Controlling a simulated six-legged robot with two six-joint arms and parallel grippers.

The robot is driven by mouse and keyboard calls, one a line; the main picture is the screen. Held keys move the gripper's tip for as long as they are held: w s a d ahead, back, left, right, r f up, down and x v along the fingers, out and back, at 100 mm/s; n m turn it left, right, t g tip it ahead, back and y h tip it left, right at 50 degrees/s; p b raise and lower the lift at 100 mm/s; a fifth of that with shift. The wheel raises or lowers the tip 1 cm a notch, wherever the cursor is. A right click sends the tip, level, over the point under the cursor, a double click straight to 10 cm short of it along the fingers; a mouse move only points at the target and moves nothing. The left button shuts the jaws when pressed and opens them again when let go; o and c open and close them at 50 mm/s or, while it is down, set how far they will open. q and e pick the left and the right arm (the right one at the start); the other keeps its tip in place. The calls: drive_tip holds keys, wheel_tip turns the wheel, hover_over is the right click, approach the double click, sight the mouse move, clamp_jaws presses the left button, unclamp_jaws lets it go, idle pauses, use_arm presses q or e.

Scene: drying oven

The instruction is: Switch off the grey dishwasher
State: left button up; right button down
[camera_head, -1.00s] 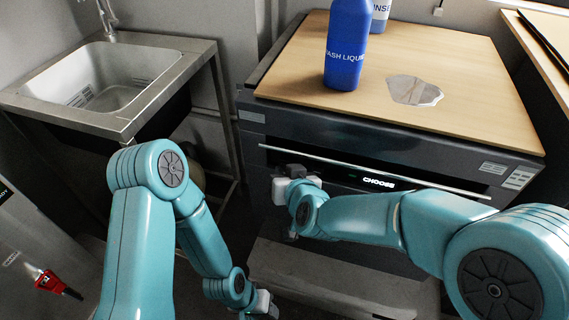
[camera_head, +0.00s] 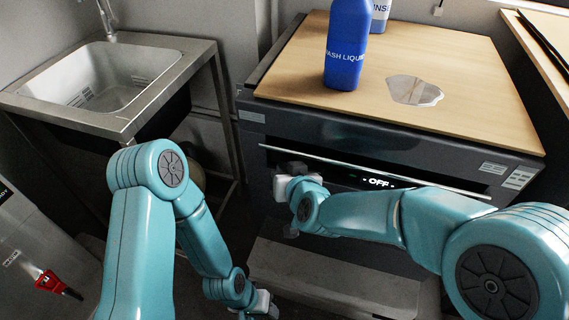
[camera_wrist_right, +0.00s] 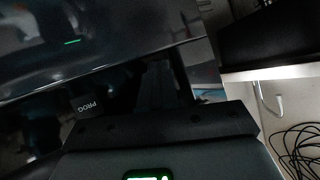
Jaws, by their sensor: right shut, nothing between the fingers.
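The grey dishwasher (camera_head: 320,130) stands under a wooden top in the head view. Its dark front panel has a display (camera_head: 380,183) that reads "OFF". My right gripper (camera_head: 290,168) is at the left part of this panel, left of the display, shut and empty. Whether it touches the panel I cannot tell. In the right wrist view my dark right gripper (camera_wrist_right: 160,88) is close to the panel, beside a button marked "PROG" (camera_wrist_right: 88,105). My left gripper (camera_head: 262,306) is low at the bottom edge of the head view, away from the dishwasher. Its fingers do not show clearly.
A blue wash liquid bottle (camera_head: 346,50) and a second bottle (camera_head: 379,14) stand on the wooden top (camera_head: 450,60), by a clear puddle-like patch (camera_head: 414,91). A metal sink (camera_head: 110,85) is at left. A red-handled thing (camera_head: 50,282) is at lower left.

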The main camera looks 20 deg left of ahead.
drive_tip(key=shift+s, duration=0.35)
drive_tip(key=s, duration=0.6)
drive_tip(key=shift+a, duration=0.1)
idle(0.4)
